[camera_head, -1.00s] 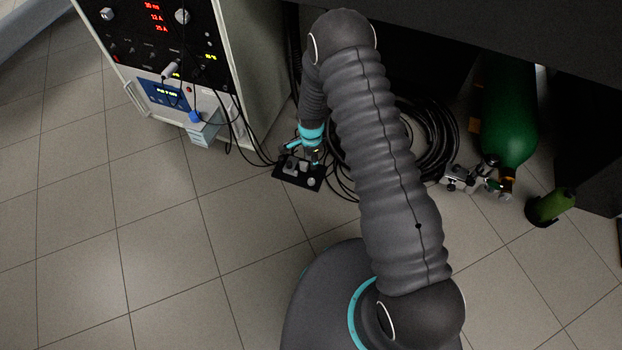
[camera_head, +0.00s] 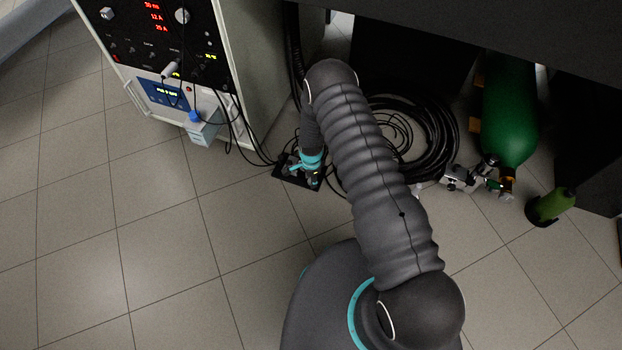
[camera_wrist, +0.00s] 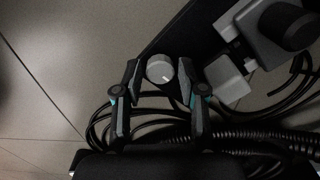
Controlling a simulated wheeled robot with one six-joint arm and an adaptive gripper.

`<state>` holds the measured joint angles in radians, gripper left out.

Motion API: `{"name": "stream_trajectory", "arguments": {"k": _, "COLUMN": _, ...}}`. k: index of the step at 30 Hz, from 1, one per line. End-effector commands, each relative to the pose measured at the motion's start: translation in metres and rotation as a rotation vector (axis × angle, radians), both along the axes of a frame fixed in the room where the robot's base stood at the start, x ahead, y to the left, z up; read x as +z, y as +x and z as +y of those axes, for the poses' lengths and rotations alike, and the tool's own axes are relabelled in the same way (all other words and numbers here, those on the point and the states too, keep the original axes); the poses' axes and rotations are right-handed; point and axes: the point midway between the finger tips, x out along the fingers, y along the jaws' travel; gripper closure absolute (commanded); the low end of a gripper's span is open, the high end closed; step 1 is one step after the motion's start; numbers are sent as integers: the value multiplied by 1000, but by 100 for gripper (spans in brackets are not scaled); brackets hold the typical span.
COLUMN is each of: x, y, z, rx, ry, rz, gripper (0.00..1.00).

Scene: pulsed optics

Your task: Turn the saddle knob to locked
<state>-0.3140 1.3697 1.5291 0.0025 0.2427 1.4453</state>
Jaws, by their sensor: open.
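The saddle knob appears to be the small round light-grey knob (camera_wrist: 160,68) on a dark plate (camera_wrist: 196,22); a short white mark on its top points to the lower right. My gripper (camera_wrist: 158,82) is open, one finger on each side of the knob in the wrist view. Whether the fingers touch it or are still above it cannot be told. In the head view my gripper (camera_head: 311,178) is low over the front right of the black plate (camera_head: 285,179) and largely hides the knob.
A light-grey block (camera_wrist: 228,80) and a larger grey fitting with a dark round knob (camera_wrist: 288,26) stand right of my gripper. Black cables (camera_head: 432,140) coil behind it. An instrument rack (camera_head: 160,50) stands left; a green cylinder (camera_head: 510,110) is at right. Floor in front is clear.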

Motion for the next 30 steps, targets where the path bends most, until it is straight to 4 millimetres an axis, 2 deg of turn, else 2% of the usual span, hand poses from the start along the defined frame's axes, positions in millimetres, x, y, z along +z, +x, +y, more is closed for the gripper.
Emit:
{"name": "stream_trajectory", "arguments": {"k": 9, "x": -3, "y": 0, "z": 0, "rx": 0, "ry": 0, "rz": 0, "gripper": 59}}
{"name": "stream_trajectory", "arguments": {"k": 10, "x": -3, "y": 0, "z": 0, "rx": 0, "ry": 0, "rz": 0, "gripper": 62}}
{"name": "stream_trajectory", "arguments": {"k": 12, "x": -3, "y": 0, "z": 0, "rx": 0, "ry": 0, "rz": 0, "gripper": 79}}
{"name": "stream_trajectory", "arguments": {"k": 15, "x": -3, "y": 0, "z": 0, "rx": 0, "ry": 0, "rz": 0, "gripper": 100}}
{"name": "stream_trajectory", "arguments": {"k": 23, "x": -4, "y": 0, "z": 0, "rx": 15, "ry": 0, "rz": 0, "gripper": 100}}
{"name": "stream_trajectory", "arguments": {"k": 30, "x": -6, "y": 0, "z": 0, "rx": 113, "ry": -1, "rz": 0, "gripper": 100}}
